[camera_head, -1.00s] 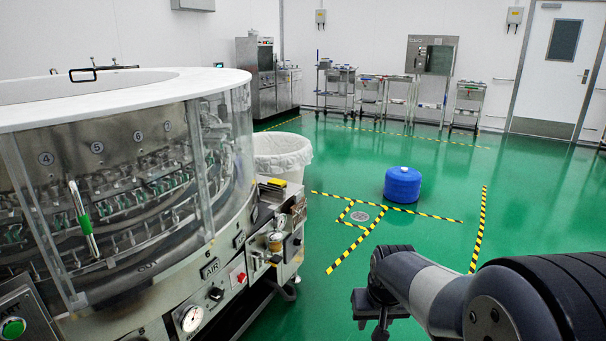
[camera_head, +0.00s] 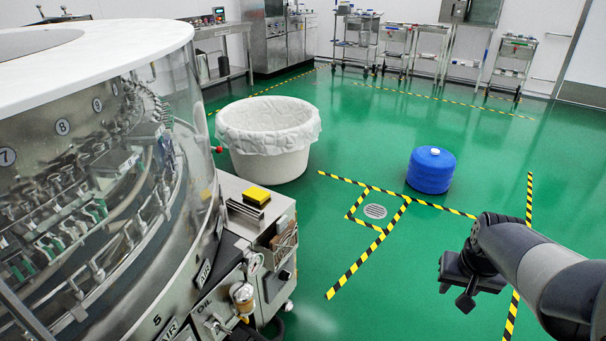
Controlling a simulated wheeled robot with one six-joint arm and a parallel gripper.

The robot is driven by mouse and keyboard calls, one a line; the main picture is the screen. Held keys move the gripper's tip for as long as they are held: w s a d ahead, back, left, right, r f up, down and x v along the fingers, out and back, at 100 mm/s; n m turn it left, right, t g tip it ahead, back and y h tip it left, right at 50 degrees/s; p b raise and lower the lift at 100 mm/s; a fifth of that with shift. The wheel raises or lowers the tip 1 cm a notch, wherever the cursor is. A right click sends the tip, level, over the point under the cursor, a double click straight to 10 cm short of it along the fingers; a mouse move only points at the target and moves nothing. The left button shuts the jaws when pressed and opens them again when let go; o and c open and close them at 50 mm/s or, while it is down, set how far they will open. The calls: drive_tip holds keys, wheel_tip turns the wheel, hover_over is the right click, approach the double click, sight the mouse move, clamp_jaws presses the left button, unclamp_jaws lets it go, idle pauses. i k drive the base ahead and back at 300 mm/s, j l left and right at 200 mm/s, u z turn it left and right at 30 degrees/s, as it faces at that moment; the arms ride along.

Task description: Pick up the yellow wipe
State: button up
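The yellow wipe (camera_head: 256,195) is a small, flat yellow piece on the steel ledge at the front right corner of the rotary washer (camera_head: 130,48).
A white lined bin (camera_head: 268,160) stands behind the wipe's ledge. Gauges and valves crowd the washer's side below it. A blue drum (camera_head: 431,170) stands on the open green floor, near striped tape and a drain (camera_head: 375,211). Steel carts (camera_head: 430,52) line the back wall.

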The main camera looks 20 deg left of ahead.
sight(258, 196)
drive_tip(key=i+u, duration=0.25)
drive_tip(key=i, duration=0.15)
drive_tip(key=i+l+u, duration=0.2)
drive_tip(key=i, duration=0.25)
drive_tip(key=i+l+u, duration=0.25)
drive_tip(key=i, duration=0.15)
drive_tip(key=i+u, duration=0.25)
drive_tip(key=u, duration=0.2)
drive_tip(key=i+u, duration=0.25)
drive_tip(key=u, duration=0.25)
drive_tip(key=i+l+u, duration=0.2)
drive_tip(key=u, duration=0.25)
drive_tip(key=i+l+u, duration=0.2)
drive_tip(key=u, duration=0.25)
